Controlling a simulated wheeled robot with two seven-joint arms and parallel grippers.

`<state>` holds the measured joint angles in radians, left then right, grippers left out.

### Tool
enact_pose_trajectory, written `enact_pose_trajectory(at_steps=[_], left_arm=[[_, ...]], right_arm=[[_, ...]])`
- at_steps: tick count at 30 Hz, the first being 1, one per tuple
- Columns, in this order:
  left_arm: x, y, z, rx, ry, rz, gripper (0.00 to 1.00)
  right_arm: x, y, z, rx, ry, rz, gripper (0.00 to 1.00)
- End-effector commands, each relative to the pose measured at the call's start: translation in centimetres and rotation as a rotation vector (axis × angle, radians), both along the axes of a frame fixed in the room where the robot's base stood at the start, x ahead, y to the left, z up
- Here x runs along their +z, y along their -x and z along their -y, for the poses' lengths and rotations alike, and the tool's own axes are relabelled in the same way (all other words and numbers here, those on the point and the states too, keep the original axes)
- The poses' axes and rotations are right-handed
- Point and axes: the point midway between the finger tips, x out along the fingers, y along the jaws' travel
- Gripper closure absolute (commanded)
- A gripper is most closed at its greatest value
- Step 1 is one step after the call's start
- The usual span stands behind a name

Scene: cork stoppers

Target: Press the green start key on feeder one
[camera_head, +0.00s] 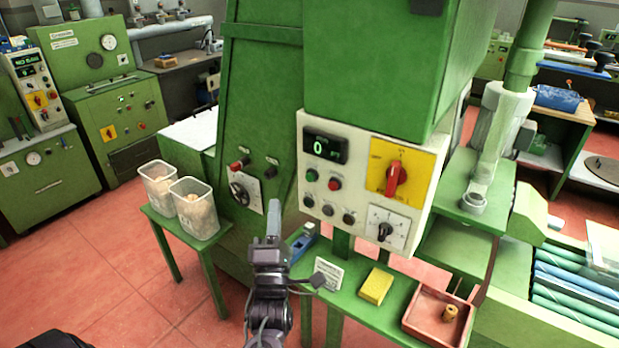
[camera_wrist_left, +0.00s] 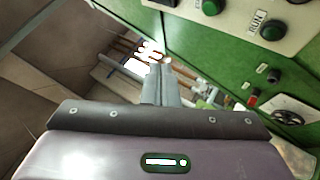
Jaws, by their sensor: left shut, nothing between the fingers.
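The feeder's white control panel (camera_head: 352,155) carries a dark display reading 0, a green key (camera_head: 311,174), a red key (camera_head: 334,183) and several dark knobs below. My left gripper (camera_head: 274,212) is shut and empty, pointing up, in front of the machine and lower left of the panel. In the left wrist view its closed fingers (camera_wrist_left: 160,85) are apart from the panel. Two round green buttons (camera_wrist_left: 211,6) show at the top there, one beside a RUN label (camera_wrist_left: 258,20). I cannot tell which is the start key. My right gripper is not in view.
A yellow plate with a red rotary switch (camera_head: 394,178) sits right of the keys. Below are a green bench with a yellow sponge (camera_head: 376,286), a small sign (camera_head: 328,274) and a red tray (camera_head: 425,318) holding a cork. Two clear bins (camera_head: 195,208) stand left.

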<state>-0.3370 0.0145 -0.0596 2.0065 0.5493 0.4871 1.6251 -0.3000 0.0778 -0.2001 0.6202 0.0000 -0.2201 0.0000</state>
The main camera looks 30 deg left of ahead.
Motion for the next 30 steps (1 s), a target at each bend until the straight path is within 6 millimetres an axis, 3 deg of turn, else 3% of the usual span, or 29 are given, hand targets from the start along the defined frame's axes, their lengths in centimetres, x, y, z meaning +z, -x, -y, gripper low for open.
enact_pose_trajectory(at_steps=[18,30], left_arm=[[-0.3,-7.3,0.6,0.0,0.0,0.001,1.0],[0.0,-8.7,0.7,0.0,-0.001,-0.001,1.0]], right_arm=[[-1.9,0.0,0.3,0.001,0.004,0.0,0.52],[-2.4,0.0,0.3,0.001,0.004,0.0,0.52]])
